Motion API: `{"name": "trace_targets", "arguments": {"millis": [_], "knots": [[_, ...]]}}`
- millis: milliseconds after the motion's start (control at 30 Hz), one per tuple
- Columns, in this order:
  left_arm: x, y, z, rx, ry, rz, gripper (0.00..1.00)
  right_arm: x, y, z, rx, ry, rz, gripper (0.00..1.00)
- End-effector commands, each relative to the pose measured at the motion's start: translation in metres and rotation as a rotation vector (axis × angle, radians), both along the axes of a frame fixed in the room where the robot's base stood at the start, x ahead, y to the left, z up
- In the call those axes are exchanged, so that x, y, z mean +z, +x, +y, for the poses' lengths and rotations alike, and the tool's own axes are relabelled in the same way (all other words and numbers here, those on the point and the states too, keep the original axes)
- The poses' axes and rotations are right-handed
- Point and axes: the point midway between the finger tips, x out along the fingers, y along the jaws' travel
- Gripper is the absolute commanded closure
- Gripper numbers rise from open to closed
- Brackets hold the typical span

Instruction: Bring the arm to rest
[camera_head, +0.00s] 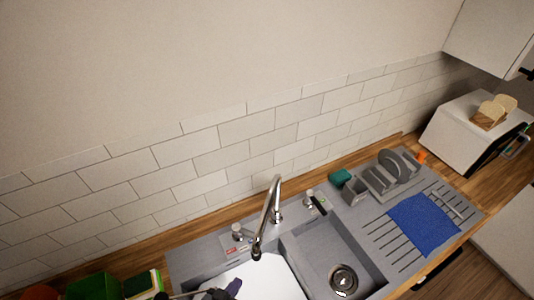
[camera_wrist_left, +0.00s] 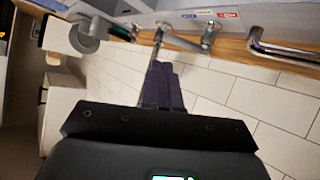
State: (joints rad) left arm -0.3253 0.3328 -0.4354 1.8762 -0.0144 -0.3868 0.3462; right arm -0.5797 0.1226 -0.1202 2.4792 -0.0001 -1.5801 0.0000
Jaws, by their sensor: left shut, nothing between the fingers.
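My left gripper (camera_head: 234,286) shows at the bottom edge of the head view, over the white surface in the left part of the sink unit. Only its dark wrist end and purple fingers show there. In the left wrist view the purple fingers (camera_wrist_left: 162,68) are together, with nothing between them. The rest of the left arm is mostly out of the frame. My right gripper is in neither view.
A chrome faucet (camera_head: 267,215) rises just beyond the left gripper, between two tap handles. The grey sink bowl (camera_head: 320,252) lies to the right. A blue cloth (camera_head: 424,224) and a dish rack (camera_head: 385,176) are further right. Green items (camera_head: 95,287) stand at lower left.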

Motion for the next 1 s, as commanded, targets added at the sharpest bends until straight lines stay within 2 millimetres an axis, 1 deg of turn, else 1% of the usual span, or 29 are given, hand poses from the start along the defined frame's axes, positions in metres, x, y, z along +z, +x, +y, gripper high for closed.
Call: {"name": "trace_targets", "arguments": {"millis": [33,100,167,300,433,500,567,700,1000], "knots": [[0.025,-0.011,0.005,0.054,-0.014,0.04,1.0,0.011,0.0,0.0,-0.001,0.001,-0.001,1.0],[0.045,-0.024,0.021,0.116,0.008,0.11,1.0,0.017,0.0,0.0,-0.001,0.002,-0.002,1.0],[0.06,-0.036,0.037,0.16,0.04,0.174,1.0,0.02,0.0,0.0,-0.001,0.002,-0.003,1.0],[0.091,-0.067,0.075,0.224,0.135,0.332,1.0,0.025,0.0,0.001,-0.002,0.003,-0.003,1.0],[0.113,-0.093,0.1,0.232,0.224,0.455,1.0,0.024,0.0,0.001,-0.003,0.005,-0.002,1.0],[0.12,-0.104,0.108,0.22,0.268,0.511,1.0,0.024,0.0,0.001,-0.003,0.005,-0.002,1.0],[0.122,-0.114,0.111,0.203,0.298,0.556,1.0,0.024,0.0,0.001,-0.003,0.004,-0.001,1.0],[0.118,-0.131,0.114,0.165,0.348,0.641,1.0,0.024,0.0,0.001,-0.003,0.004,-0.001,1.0],[0.118,-0.131,0.114,0.165,0.348,0.641,1.0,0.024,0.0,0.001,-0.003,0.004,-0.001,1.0]]}}
